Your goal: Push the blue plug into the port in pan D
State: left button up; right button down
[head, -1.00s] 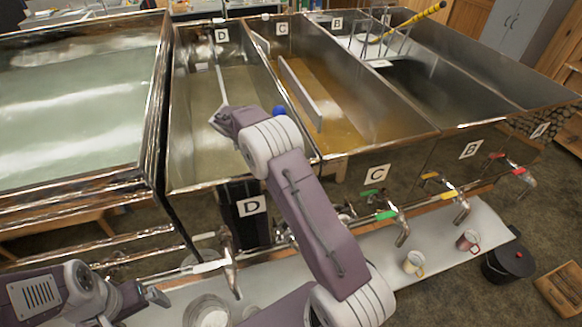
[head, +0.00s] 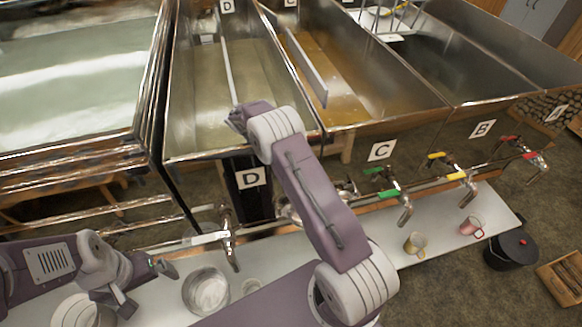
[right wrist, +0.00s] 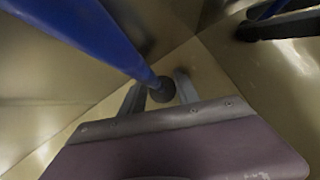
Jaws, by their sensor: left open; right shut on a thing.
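Pan D (head: 205,155) is a metal pan with cloudy liquid, left of centre in the head view. My right arm reaches over its front rim, and its gripper is mostly hidden behind my wrist there. In the right wrist view, my right gripper (right wrist: 160,92) is shut around the dark round end of a blue rod, which I take as the blue plug (right wrist: 105,45). The rod runs toward the upper left. The port cannot be made out for certain. My left gripper (head: 148,286) is open and empty, low at the left over the white bench.
A dark fitting with a blue edge (right wrist: 285,22) shows at the wrist view's upper right. Taps (head: 395,190) line the pan fronts. A glass bowl (head: 207,290), a yellow mug (head: 415,243) and a pink mug (head: 472,227) stand on the bench (head: 440,262).

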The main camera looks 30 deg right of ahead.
jog(key=shift+s, duration=0.2)
jog(key=shift+f, duration=0.2)
jog(key=shift+w+f, duration=0.15)
jog(key=shift+f, duration=0.2)
jog(key=shift+f+b, duration=0.15)
jog(key=shift+b, duration=0.15)
jog(key=c, duration=1.1)
grip_release()
jog(key=shift+o, duration=1.4)
jog(key=shift+f, duration=0.15)
jog(key=shift+s, duration=0.2)
